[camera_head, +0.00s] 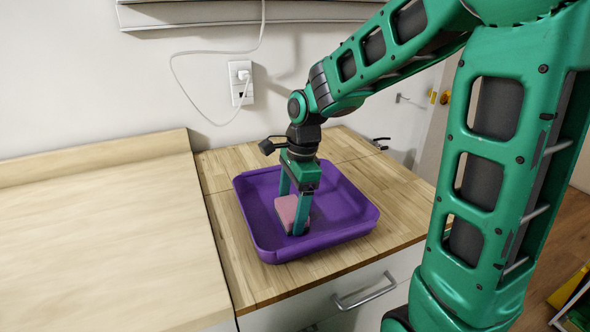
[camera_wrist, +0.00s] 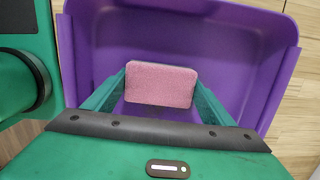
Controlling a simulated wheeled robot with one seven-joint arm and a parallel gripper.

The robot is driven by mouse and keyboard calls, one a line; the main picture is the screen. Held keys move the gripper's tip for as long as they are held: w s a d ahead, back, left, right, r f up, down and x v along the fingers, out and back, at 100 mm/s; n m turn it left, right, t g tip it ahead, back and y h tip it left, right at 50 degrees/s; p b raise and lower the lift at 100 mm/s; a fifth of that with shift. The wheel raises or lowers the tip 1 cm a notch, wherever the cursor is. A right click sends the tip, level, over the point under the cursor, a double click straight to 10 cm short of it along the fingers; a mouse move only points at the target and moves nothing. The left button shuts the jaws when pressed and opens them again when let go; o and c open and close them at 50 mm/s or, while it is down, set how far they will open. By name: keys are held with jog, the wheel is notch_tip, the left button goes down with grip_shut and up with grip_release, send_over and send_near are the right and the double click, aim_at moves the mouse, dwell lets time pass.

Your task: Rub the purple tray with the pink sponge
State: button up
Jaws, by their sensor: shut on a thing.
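The purple tray (camera_head: 346,226) sits on the wooden counter, open side up. It fills much of the wrist view (camera_wrist: 210,40). My gripper (camera_head: 293,215) points down inside the tray, with its green fingers on either side of the pink sponge (camera_head: 287,209). The gripper is shut on the sponge, which also shows between the fingers in the wrist view (camera_wrist: 160,84). The sponge is low over the tray floor; I cannot tell whether its underside touches. The fingers hide part of the sponge, and the sponge hides the floor beneath it.
The wooden counter (camera_head: 226,240) has bare room around the tray. A raised pale wooden surface (camera_head: 95,235) lies to the left. A white wall outlet (camera_head: 240,83) with a cable is behind. A drawer handle (camera_head: 365,292) sticks out below the counter's front edge.

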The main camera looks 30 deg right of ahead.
jog(key=shift+d, duration=0.1)
jog(key=shift+d+f, duration=0.1)
jog(key=shift+d, duration=2.25)
notch_tip(320, 180, up, 4)
jog(key=shift+f, duration=0.1)
jog(key=shift+a+r, duration=0.15)
jog(key=shift+r, duration=2)
